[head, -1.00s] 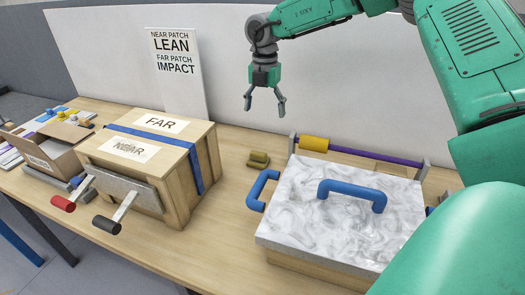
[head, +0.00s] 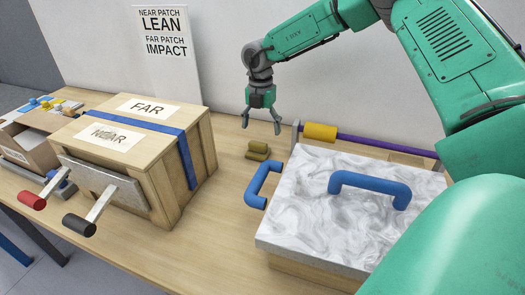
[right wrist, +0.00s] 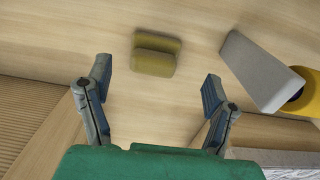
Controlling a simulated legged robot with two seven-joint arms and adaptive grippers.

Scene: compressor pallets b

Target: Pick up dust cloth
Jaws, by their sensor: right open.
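The dust cloth looks like a small olive folded bundle (head: 257,150) on the table between the wooden crate and the marble-topped box. It also shows in the right wrist view (right wrist: 155,55), ahead of the fingers and centred slightly left. My right gripper (head: 262,128) is open and empty, pointing down above and just behind the cloth in the head view. Its two fingers (right wrist: 156,85) are spread wide in the right wrist view, with the cloth beyond their tips and apart from them. My left gripper is not in view.
A wooden crate (head: 190,125) marked FAR and NEAR stands left of the cloth. A box with a marble lid (head: 310,215) and blue handles stands to the right. A purple bar with a yellow roller (head: 320,132) lies behind it. A sign (head: 166,45) leans at the back.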

